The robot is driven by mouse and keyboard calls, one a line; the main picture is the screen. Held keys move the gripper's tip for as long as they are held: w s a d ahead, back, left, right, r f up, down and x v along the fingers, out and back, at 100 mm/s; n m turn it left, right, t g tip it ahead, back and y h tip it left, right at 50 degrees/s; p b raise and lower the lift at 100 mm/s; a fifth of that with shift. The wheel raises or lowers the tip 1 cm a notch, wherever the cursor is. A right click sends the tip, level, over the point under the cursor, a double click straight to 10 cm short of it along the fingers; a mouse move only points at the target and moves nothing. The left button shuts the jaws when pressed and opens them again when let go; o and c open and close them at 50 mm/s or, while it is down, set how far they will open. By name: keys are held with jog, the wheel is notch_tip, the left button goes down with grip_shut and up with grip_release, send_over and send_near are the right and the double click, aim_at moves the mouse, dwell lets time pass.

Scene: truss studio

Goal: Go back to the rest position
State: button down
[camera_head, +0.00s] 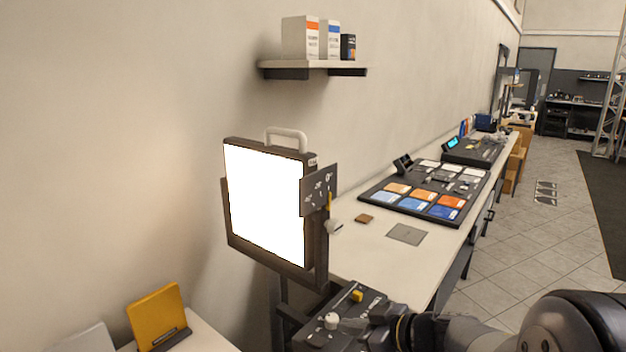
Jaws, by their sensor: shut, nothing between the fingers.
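My arm reaches in from the lower right. My gripper (384,314) is at the bottom centre, shut with nothing held. It is in front of a dark control box (318,334) with a white knob and a small yellow part. From this view I cannot tell whether the gripper touches the box. The fingertips are small and dark against it.
A lit white panel lamp (265,203) with a handle and angle plate stands left of the long bench (345,245). The bench carries a tray of colour swatches (425,190). A yellow board (158,315) is lower left, a wall shelf (312,66) above. The tiled floor (535,225) is open at right.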

dwell(0.4)
jog(key=x, duration=0.6)
jog(key=shift+s+b, duration=0.1)
jog(key=shift+b, duration=0.25)
jog(key=shift+a+r+p, duration=0.1)
jog(key=shift+r+p, duration=0.2)
jog(key=shift+p, duration=0.35)
jog(key=shift+r+p, duration=0.1)
jog(key=shift+p, duration=0.8)
